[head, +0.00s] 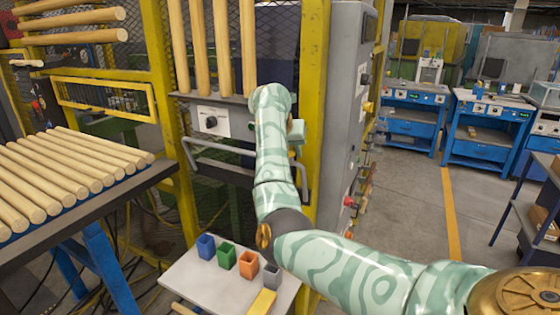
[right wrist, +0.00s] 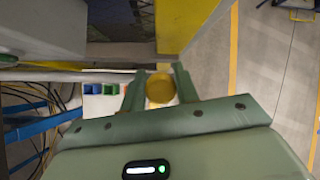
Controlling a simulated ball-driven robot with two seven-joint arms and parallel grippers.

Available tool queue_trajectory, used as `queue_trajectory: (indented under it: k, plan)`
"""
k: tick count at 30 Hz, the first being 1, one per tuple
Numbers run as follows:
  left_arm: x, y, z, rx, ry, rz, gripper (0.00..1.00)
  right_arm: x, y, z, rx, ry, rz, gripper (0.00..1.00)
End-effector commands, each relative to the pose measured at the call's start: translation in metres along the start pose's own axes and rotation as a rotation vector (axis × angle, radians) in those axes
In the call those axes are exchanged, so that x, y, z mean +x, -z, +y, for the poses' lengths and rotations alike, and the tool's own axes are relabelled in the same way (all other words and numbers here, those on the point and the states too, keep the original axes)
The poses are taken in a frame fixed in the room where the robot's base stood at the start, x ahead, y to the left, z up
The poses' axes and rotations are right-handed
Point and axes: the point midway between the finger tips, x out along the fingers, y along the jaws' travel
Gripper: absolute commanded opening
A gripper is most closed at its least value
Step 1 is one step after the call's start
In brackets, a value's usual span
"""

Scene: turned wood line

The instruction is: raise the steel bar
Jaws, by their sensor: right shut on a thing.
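The steel bar (head: 240,174) is a grey, bent rail across the front of the mesh-backed machine, below the grey panel. In the right wrist view the bar (right wrist: 60,76) runs level from the left edge up to the fingers. My right gripper (right wrist: 160,85) is at the bar's right part, its fingers shut on a round yellow knob (right wrist: 160,89). How the knob joins the bar cannot be seen. In the head view my right forearm hides the fingertips and knob, and covers part of the bar's right side. My left gripper is not in view.
A white table (head: 215,288) below the bar holds small blue (head: 206,246), green (head: 227,255), orange (head: 248,266) and grey bins. A rack of wooden rods (head: 70,175) stands at left. A yellow post (head: 312,100) and grey cabinet (head: 345,110) stand close at right.

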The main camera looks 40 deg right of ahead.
Motion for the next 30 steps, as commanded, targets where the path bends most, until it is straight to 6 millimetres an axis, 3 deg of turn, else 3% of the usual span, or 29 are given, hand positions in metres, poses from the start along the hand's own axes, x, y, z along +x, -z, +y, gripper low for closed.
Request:
queue_trajectory:
  k: [9,27,28,30]
  plan:
    - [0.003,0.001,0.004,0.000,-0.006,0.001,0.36,0.008,-0.019,-0.010,-0.001,0.005,-0.005,0.00]
    - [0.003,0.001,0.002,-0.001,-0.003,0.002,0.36,0.012,-0.022,-0.012,0.000,0.008,-0.002,0.00]
    - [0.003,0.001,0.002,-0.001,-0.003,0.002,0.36,0.012,-0.022,-0.012,0.000,0.008,-0.002,0.37]
    - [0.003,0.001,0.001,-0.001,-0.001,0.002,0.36,0.012,-0.022,-0.012,0.000,0.008,-0.002,0.52]
